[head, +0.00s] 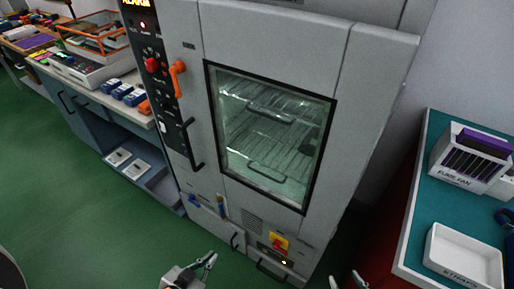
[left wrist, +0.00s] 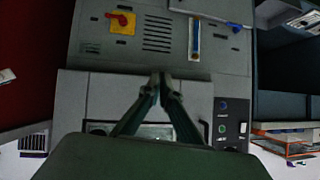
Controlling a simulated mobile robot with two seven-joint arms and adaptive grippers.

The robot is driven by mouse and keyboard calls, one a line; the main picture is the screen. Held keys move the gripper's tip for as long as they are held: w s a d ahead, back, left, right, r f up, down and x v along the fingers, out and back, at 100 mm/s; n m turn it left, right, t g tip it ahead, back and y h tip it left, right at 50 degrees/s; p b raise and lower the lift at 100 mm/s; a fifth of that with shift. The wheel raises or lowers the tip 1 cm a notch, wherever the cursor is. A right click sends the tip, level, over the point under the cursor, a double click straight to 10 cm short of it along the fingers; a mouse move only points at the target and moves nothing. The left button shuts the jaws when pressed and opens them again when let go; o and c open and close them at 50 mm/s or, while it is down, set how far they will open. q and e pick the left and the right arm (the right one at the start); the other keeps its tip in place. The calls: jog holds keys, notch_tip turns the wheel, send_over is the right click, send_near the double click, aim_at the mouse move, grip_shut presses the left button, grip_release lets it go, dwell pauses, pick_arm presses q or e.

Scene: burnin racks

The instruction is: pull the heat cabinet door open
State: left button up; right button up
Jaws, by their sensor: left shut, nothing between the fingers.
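The heat cabinet (head: 290,35) is a tall grey unit filling the middle of the head view. Its door has a dark-framed glass window (head: 270,135) with racks behind it, and looks closed. A black vertical handle (head: 192,148) and an orange lever (head: 177,79) are at its left side. My left gripper (head: 211,262) is low in front of the cabinet, below the door and apart from the handle. In the left wrist view its fingertips (left wrist: 160,77) meet, empty, before the lower panel. My right gripper (head: 346,282) shows only two separated fingertips at the bottom edge.
The lower panel has a red switch on a yellow plate (head: 279,243), also in the left wrist view (left wrist: 121,22). A workbench with trays (head: 90,65) stands left. A teal table (head: 425,190) with a fume fan (head: 465,165) and white tray (head: 462,258) stands right. Green floor (head: 80,215) is clear at left.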

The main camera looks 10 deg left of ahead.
pick_arm(q)
jog(key=o, duration=0.5)
jog(key=shift+c, duration=0.2)
jog(key=w+a+r+n+t+h, duration=0.1)
jog(key=w+a+r+n+h, duration=0.1)
jog(key=w+a+r+n, duration=0.65)
jog(key=w+a+r+n+t+h+b, duration=0.15)
jog(key=w+r+n+h, duration=0.35)
jog(key=n, duration=0.9)
jog(key=w+a+r+n+t, duration=0.2)
jog(key=w+a+r+n, duration=0.35)
jog(key=r+n, duration=0.4)
jog(key=shift+n, duration=0.8)
jog(key=shift+w+d+f+p, duration=0.15)
jog(key=shift+w+d+f, duration=0.2)
jog(key=shift+w+d, duration=0.5)
jog(key=shift+w+d+f+p, duration=0.15)
jog(key=shift+w+d+f, duration=0.35)
jog(key=shift+w, duration=0.65)
jog(key=shift+w+d+f+p, duration=0.15)
jog(key=shift+w+d+f, duration=0.1)
jog(key=shift+w+d, duration=0.65)
jog(key=shift+w+a, duration=0.1)
jog(key=shift+a, duration=0.05)
grip_shut()
